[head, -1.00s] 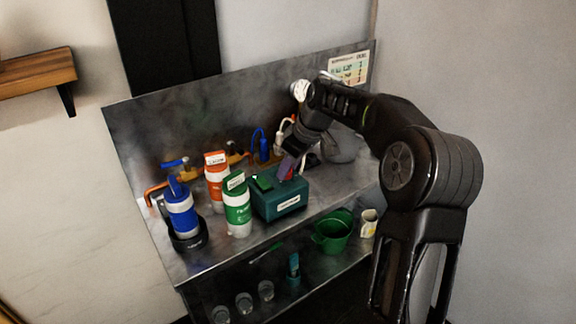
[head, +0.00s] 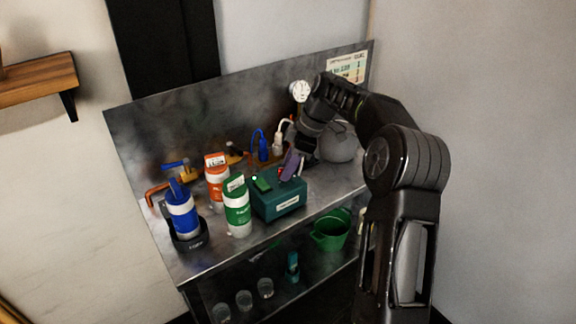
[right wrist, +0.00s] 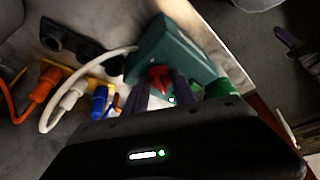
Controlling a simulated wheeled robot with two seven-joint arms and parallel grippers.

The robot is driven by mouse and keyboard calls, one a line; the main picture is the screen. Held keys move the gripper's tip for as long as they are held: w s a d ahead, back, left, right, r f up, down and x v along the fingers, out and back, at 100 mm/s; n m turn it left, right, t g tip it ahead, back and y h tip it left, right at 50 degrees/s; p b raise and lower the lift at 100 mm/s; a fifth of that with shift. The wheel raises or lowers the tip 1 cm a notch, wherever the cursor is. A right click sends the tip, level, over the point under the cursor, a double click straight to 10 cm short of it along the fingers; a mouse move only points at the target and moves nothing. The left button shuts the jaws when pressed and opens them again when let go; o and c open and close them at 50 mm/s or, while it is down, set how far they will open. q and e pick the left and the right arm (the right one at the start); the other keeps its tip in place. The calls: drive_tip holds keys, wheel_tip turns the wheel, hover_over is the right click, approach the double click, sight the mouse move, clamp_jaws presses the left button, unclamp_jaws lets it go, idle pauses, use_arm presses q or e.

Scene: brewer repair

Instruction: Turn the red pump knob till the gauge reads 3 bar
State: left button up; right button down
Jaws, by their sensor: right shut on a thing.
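The teal pump box (head: 280,205) stands on the steel bench, with a green switch (head: 262,184) on top. My right gripper (head: 289,172) is at the top of the box. In the right wrist view, the red knob (right wrist: 160,78) sits on the teal box (right wrist: 178,48) between the two fingers of my right gripper (right wrist: 162,88), which is shut on it. In the head view the fingers mostly hide the knob. The round white gauge (head: 300,91) shows against the back panel; its needle is too small to read. My left gripper is not in view.
Orange (head: 216,180), green (head: 237,208) and blue (head: 182,212) canisters stand left of the box. Blue (head: 263,148) and white (head: 278,146) cable plugs are behind it. A rounded grey vessel (head: 338,146) stands right.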

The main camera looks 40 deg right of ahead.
drive_tip(key=shift+f, duration=0.1)
drive_tip(key=c, duration=1)
unclamp_jaws()
drive_tip(key=shift+c, duration=0.2)
drive_tip(key=shift+d+r, duration=0.1)
drive_tip(key=shift+r, duration=0.25)
drive_tip(key=p+v, duration=0.1)
drive_tip(key=v, duration=0.6)
drive_tip(key=shift+s, duration=0.15)
